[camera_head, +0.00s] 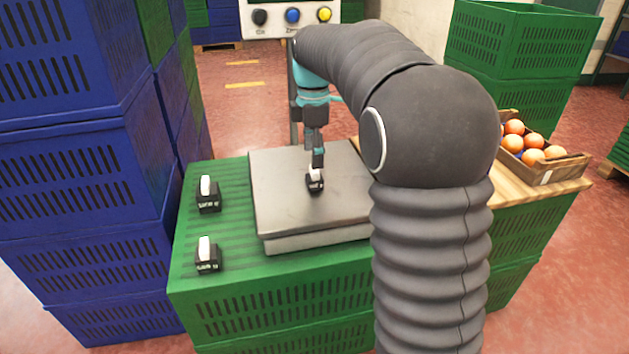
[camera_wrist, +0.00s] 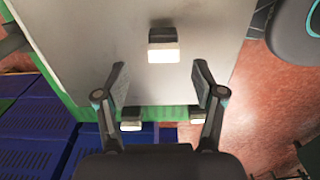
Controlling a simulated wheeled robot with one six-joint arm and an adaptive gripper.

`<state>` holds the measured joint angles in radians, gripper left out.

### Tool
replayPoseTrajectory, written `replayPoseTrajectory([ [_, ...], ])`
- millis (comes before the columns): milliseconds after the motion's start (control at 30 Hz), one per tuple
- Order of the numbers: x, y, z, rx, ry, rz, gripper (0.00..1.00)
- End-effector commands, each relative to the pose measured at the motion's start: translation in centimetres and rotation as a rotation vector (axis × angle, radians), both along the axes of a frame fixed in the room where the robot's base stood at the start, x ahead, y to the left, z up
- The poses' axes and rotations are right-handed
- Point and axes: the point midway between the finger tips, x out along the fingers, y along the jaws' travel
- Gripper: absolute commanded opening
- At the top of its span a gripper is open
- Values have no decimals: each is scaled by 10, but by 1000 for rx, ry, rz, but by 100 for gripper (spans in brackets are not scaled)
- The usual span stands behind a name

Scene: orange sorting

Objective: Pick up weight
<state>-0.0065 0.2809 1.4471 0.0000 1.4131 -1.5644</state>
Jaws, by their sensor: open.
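A small black weight with a white top (camera_head: 315,181) stands on the grey plate of the scale (camera_head: 290,215). It also shows in the wrist view (camera_wrist: 163,46), just beyond the fingertips and roughly centred between them. My gripper (camera_head: 317,160) is above the plate close to this weight; in the wrist view my gripper (camera_wrist: 159,78) has its fingers spread with nothing between them. Two similar weights stand on the green crate left of the scale, a far one (camera_head: 208,195) and a near one (camera_head: 208,256).
The scale rests on a green crate (camera_head: 270,310). Blue crates (camera_head: 85,190) are stacked high on the left. A wooden box of oranges (camera_head: 545,167) stands on a wooden board at the right. A panel with coloured buttons (camera_head: 291,18) is behind the scale.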

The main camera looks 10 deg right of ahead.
Motion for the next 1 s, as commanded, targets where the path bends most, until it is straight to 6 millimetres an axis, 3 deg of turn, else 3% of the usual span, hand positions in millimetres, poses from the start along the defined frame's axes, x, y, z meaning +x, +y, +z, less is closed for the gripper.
replayPoseTrajectory([
  [333, -5, -2, -43, 0, 3, 0, 69],
  [667, -5, -2, -51, 0, 1, 0, 69],
  [733, -5, -2, -51, 0, 1, 0, 59],
  [967, -5, -2, -51, 0, 1, 0, 1],
  [1000, -5, -2, -51, 0, 1, 0, 0],
])
